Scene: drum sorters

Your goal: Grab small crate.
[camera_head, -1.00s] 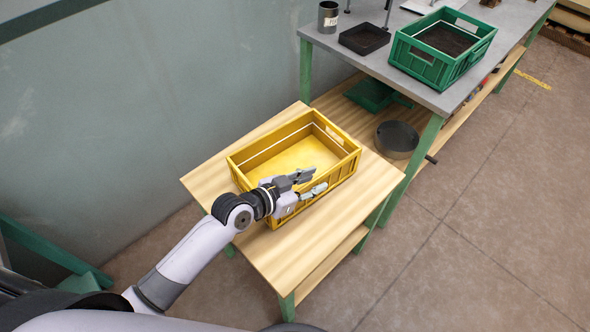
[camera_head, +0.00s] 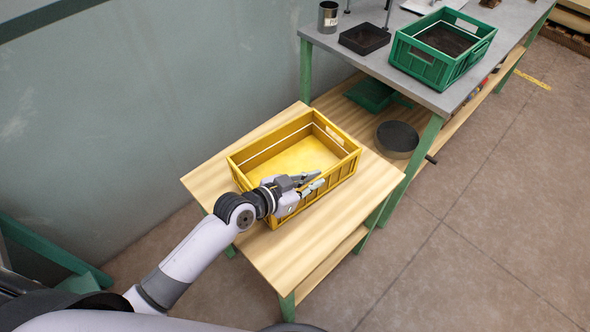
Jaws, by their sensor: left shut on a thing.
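A yellow crate (camera_head: 240,174) stands upright on a low wooden table in the middle of the head view. It is open at the top and looks empty. My left gripper (camera_head: 315,180) reaches in from the lower left over the crate's near side. Its fingers are shut on the near wall's rim, one on the inner side and one on the outer side. The gripper hides part of that wall. My right gripper is not in view.
A grey workbench (camera_head: 410,80) behind right holds a green crate (camera_head: 423,69) with dark contents, a black tray (camera_head: 364,39) and a metal cup (camera_head: 328,17). A round dark pan (camera_head: 397,140) lies on its lower shelf. Bare wooden tabletop (camera_head: 265,250) surrounds the yellow crate.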

